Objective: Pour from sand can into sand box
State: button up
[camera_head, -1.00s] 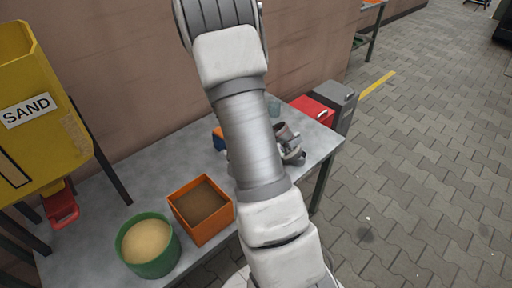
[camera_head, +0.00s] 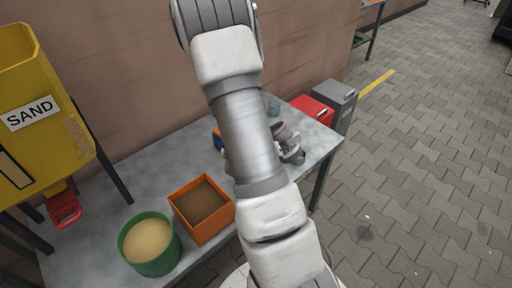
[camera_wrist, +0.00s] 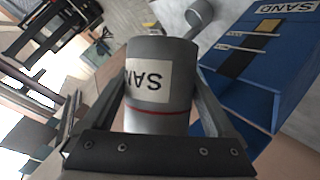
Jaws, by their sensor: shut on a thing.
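My gripper (camera_wrist: 160,112) is shut on the sand can (camera_wrist: 160,110), a grey cylinder with a white SAND label and a red line. The label reads upside down in the wrist view, and the can's contents are hidden. In the head view my gripper (camera_head: 291,152) is partly behind my arm, over the table's right part. A blue box labelled SAND (camera_wrist: 245,85) lies to the right of the can in the wrist view, apart from it. In the head view only a blue and orange bit (camera_head: 217,140) shows beside my arm. A yellow SAND hopper (camera_head: 45,150) stands at the left.
On the grey table (camera_head: 105,225) stand a green tub (camera_head: 150,262) of pale sand and an orange box (camera_head: 202,228) with brown filling. A small bluish cup (camera_head: 273,106) stands near the wall. Red (camera_head: 310,108) and grey (camera_head: 340,98) bins stand beyond the table's right end.

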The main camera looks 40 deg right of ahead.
jog(key=shift+r+p, duration=0.25)
jog(key=shift+p, duration=0.35)
dwell(0.6)
jog(key=shift+f+n+g+h+p, duration=0.2)
jog(key=shift+n+g+p, duration=0.1)
jog(key=shift+n+g, duration=0.2)
jog(key=shift+f+n+g+h+p, duration=0.1)
jog(key=shift+n+g+h+p, duration=0.15)
jog(key=shift+n+g, duration=0.2)
dwell(2.5)
jog(key=shift+f+n+g+h, duration=0.3)
jog(key=shift+n+g+h, duration=0.05)
jog(key=shift+n, duration=0.4)
dwell(2.6)
